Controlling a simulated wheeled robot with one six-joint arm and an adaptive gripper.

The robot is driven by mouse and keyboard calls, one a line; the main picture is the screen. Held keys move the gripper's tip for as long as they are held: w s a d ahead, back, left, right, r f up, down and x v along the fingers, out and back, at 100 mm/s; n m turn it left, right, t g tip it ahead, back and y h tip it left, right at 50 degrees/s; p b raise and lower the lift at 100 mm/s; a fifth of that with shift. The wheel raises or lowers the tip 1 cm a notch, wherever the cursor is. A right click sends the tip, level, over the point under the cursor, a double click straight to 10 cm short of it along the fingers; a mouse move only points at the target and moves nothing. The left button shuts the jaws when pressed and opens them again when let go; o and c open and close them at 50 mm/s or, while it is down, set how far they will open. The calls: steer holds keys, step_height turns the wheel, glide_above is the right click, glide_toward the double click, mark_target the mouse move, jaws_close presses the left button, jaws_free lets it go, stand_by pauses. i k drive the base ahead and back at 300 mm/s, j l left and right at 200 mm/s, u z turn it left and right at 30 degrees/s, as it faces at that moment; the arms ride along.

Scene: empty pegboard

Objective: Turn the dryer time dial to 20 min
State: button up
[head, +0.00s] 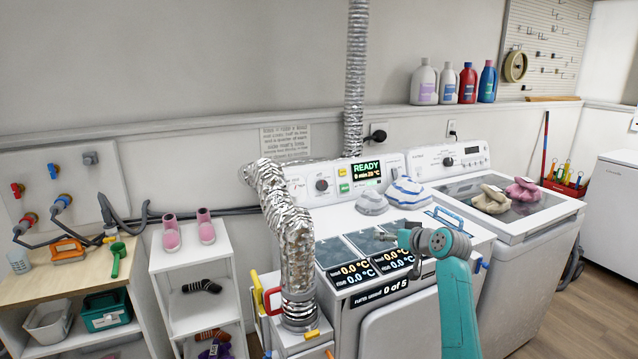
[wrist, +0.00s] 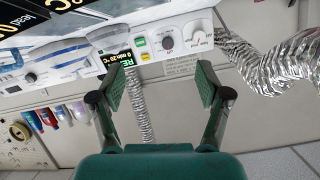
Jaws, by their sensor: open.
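The dryer (head: 340,215) is the white left machine, with a control panel at its back. A dark round knob (head: 322,185) sits left of the lit display (head: 367,171), which reads READY and 0 min. A white dial (wrist: 198,37) is beside this knob (wrist: 167,43) in the upside-down wrist view. I cannot tell which of the two is the time dial, and their marks are too small to read. My gripper (wrist: 160,84) is open and empty. In the head view my gripper (head: 397,237) is above the dryer top, in front of the panel and right of the knob, touching neither.
A silver duct (head: 285,225) stands at the dryer's left front and partly covers the panel's left end. Striped cloth bundles (head: 405,191) lie on the dryer near the panel. Glass-like plates and temperature readouts (head: 355,273) cover the front top. A washer (head: 510,210) stands right.

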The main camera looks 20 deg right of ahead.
mark_target(321, 185)
steer(key=i+j, duration=0.1)
steer(key=i, duration=1.1)
